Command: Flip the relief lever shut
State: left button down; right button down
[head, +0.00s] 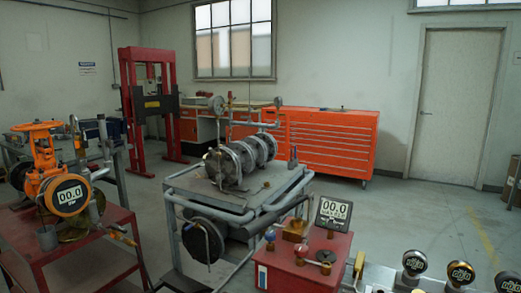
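Neither of my grippers shows in the head view. No part is clearly marked as the relief lever, and I cannot tell which handle it is. A red pump box (305,265) at the lower middle carries a brass block (296,229), a blue knob (270,236), a red knob (301,251) and a display (333,213) reading 00.0. A small yellow handle (359,265) stands at the box's right side. At the left, an orange valve (42,165) with a round gauge (70,196) reading 00.0 sits on a red table (75,262); a small brass fitting (118,234) is at its right.
A grey wheeled frame (265,215) with a flanged pipe assembly (240,158) fills the middle. Several round gauges (414,263) line the lower right. Behind are a red press (150,105) and orange cabinets (325,142). Open floor (425,215) lies at the right, before the door (455,105).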

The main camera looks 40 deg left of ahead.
aim_at(85, 144)
jog(key=u, duration=0.6)
jog(key=j+u, duration=0.4)
jog(key=i+j+u, duration=0.15)
jog(key=u, duration=0.25)
jog(key=i+j+u, duration=0.1)
jog(key=j, duration=0.2)
jog(key=i+j+u, duration=0.1)
jog(key=j, duration=0.2)
jog(key=i+j+u, duration=0.1)
jog(key=i+j, duration=0.2)
jog(key=j, duration=0.15)
jog(key=i+j, duration=0.15)
jog(key=j, duration=0.2)
jog(key=i+j+z, duration=0.2)
jog(key=i+z, duration=0.15)
jog(key=i, duration=0.15)
jog(key=i+j+z, duration=0.35)
jog(key=i, duration=0.1)
